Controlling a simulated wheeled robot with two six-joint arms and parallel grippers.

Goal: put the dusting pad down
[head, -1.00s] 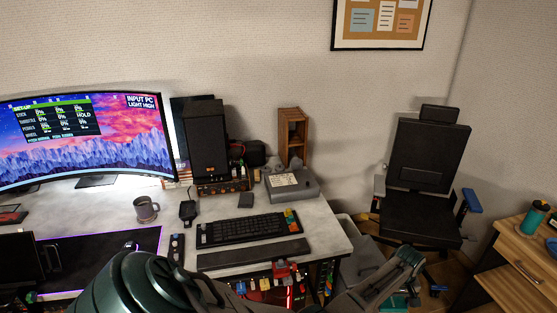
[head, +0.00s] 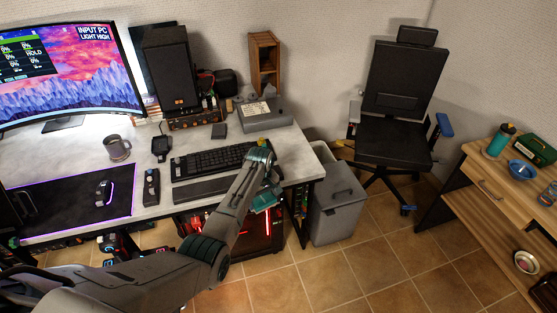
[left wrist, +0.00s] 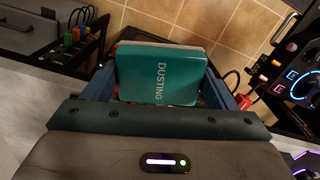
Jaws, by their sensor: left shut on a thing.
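The dusting pad is a teal block marked "DUSTING" and shows large in the left wrist view (left wrist: 158,76), between the blue fingers of my left gripper (left wrist: 160,88). The gripper is shut on it. In the head view my left gripper (head: 262,175) is at the desk's front edge near its right end, right of the keyboard (head: 215,161). A small teal part of the pad (head: 267,202) shows below the fingers. In the wrist view floor tiles show behind the pad, and I see no surface touching it. My right gripper is not in view.
The desk (head: 295,165) has a small bare area at its right end, below a grey box (head: 265,115). A grey lidded bin (head: 338,212) stands beside the desk.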

